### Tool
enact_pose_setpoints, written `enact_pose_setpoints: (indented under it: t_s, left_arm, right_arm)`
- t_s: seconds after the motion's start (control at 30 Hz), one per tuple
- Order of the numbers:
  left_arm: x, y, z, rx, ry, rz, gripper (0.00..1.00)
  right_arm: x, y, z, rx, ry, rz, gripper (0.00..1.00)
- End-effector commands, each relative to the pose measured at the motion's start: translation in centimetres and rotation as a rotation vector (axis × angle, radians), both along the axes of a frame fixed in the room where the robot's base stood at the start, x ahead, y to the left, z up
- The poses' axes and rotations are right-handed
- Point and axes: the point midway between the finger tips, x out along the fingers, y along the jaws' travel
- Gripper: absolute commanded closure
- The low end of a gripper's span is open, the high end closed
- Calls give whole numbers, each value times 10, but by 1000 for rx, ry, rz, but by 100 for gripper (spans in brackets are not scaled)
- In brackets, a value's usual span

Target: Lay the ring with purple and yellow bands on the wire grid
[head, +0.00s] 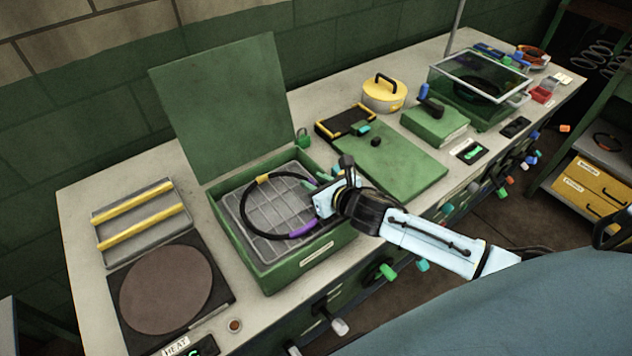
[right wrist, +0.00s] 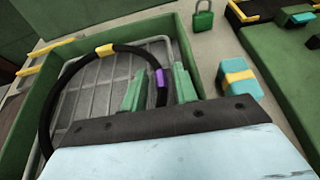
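The black ring (head: 241,214) with a yellow band and a purple band is inside the open green box, over the grey wire grid (head: 270,205). It looks roughly flat; I cannot tell whether it touches the grid all round. In the right wrist view the ring (right wrist: 47,110) passes near the box's left wall. My right gripper (head: 318,182) is at the ring's right side, and its green fingers (right wrist: 160,90) stand apart on either side of the ring near the purple band, with gaps visible. My left gripper is not in view.
The green box (head: 300,262) has its lid (head: 225,105) raised behind it. A hot plate (head: 165,290) and a rack with yellow bars (head: 140,215) stand to the left.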

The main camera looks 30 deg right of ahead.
Motion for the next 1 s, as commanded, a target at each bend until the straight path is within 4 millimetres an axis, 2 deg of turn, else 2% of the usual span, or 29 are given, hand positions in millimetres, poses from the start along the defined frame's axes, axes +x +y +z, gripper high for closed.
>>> enact_pose_setpoints:
  t_s: [0.27,0.43,0.57,0.8,1.0]
  left_arm:
    - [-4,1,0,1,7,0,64]
    - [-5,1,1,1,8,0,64]
    - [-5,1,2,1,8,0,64]
    - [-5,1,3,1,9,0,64]
    - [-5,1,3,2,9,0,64]
  right_arm:
    - [0,0,0,0,0,0,68]
    - [-10,-2,4,-2,1,2,68]
    - [-30,-4,12,-3,2,2,68]
    - [-76,-11,31,-2,2,2,68]
    - [-101,-15,41,0,2,0,68]
